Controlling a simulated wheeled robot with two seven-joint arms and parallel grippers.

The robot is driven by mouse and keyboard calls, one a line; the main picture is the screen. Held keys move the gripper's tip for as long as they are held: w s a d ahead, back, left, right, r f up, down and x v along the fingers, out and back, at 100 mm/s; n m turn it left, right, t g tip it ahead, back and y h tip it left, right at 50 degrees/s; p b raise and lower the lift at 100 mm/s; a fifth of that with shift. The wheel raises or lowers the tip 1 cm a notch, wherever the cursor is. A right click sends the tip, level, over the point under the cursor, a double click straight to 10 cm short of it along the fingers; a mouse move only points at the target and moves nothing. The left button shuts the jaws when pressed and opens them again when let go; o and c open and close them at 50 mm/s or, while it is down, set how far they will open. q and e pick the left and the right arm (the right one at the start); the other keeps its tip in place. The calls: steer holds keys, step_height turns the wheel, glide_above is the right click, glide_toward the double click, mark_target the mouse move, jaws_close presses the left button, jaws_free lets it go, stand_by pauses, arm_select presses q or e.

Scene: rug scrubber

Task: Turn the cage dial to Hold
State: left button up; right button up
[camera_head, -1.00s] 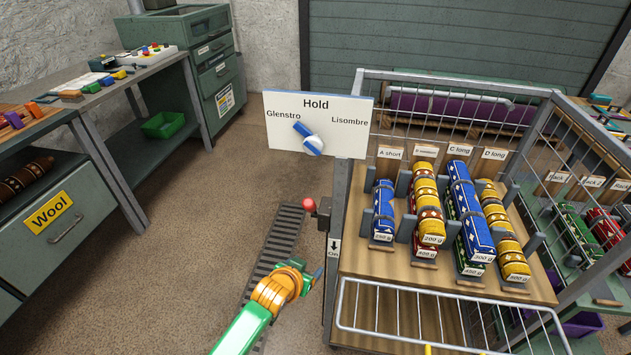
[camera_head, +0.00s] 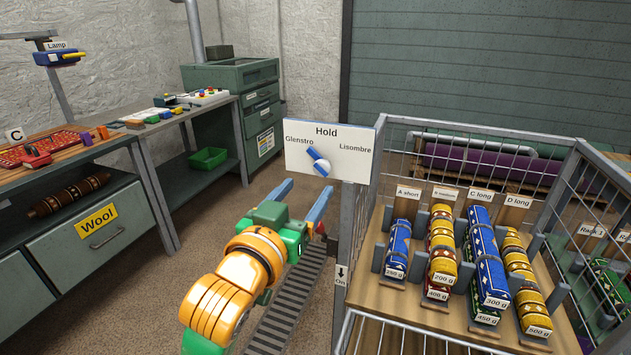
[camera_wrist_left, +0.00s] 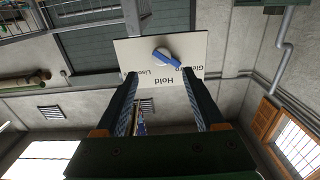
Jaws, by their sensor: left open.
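The cage dial (camera_head: 318,162) is a round white knob with a blue bar, on a white sign plate (camera_head: 350,170) at the cage's front left post. The plate reads Hold at the top, Glenstro at left and Lisombre at right. The bar slants from upper left, near Glenstro, to lower right. My left gripper (camera_head: 310,185) is open and empty, its blue fingers pointing up just below the plate. In the left wrist view the dial (camera_wrist_left: 166,56) shows beyond and between the open fingertips (camera_wrist_left: 160,75), apparently not touched. My right gripper is out of view.
The wire cage (camera_head: 480,141) at right holds several rolled rugs on a wooden shelf. A workbench with a Wool drawer (camera_head: 98,219) is at left.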

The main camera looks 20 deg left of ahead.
mark_target(321, 170)
arm_select(q)
steer(key=w+p, duration=0.1)
steer(key=w, duration=0.5)
steer(key=shift+w+a+f, duration=0.1)
steer(key=shift+w, duration=0.5)
steer(key=shift+s, duration=0.1)
